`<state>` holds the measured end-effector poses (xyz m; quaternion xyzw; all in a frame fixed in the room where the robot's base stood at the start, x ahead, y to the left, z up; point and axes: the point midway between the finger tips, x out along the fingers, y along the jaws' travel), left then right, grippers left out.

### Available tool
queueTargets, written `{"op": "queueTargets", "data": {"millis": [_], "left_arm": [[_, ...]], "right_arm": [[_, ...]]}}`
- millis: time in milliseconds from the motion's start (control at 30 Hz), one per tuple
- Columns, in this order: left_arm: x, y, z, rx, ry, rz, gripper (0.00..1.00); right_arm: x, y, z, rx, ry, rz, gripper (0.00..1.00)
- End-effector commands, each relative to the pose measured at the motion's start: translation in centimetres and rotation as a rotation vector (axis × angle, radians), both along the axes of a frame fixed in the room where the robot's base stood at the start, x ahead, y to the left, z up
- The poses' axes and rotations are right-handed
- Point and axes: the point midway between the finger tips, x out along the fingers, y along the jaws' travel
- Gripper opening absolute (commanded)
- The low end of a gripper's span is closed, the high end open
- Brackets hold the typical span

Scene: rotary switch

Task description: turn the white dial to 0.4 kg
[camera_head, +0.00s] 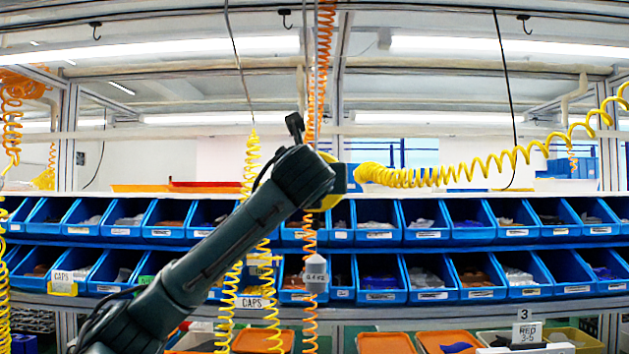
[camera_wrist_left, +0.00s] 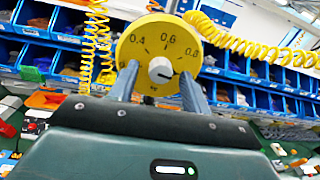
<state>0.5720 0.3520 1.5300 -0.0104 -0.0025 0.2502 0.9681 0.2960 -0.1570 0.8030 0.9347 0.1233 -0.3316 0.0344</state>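A round yellow scale face (camera_wrist_left: 132,50) with black numbers, 0.4, 0.6 and 0.8 among them, faces my left wrist camera. The white dial (camera_wrist_left: 160,69) sits at its centre; a dark mark shows on its lower right side, but its exact reading is unclear. My left gripper (camera_wrist_left: 159,76) is open, with one finger on each side of the white dial and a visible gap to it. My right gripper is in neither view.
Two rows of blue parts bins (camera_head: 424,236) run across the background. Coiled yellow air hoses (camera_head: 440,177) and orange hoses (camera_head: 311,75) hang around the scale. Orange trays (camera_head: 385,343) stand low at the front.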

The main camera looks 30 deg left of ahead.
Motion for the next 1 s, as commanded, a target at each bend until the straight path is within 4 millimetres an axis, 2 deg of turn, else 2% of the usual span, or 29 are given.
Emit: {"op": "queueTargets", "data": {"millis": [67, 533, 767, 1000], "left_arm": [[-0.01, 0.0, 0.0, 0.0, 0.0, 0.0, 0.41], [-0.04, -0.02, 0.02, 0.0, 0.0, 0.0, 0.03], [-0.03, -0.03, 0.01, -0.016, -0.01, 0.0, 0.03], [0.0, -0.12, -0.01, -0.108, -0.065, -0.003, 0.03]], "right_arm": [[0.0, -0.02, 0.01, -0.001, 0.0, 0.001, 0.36], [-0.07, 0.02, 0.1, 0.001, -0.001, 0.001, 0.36], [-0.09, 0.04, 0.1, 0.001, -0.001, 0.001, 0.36], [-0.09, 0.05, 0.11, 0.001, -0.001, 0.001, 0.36]]}}
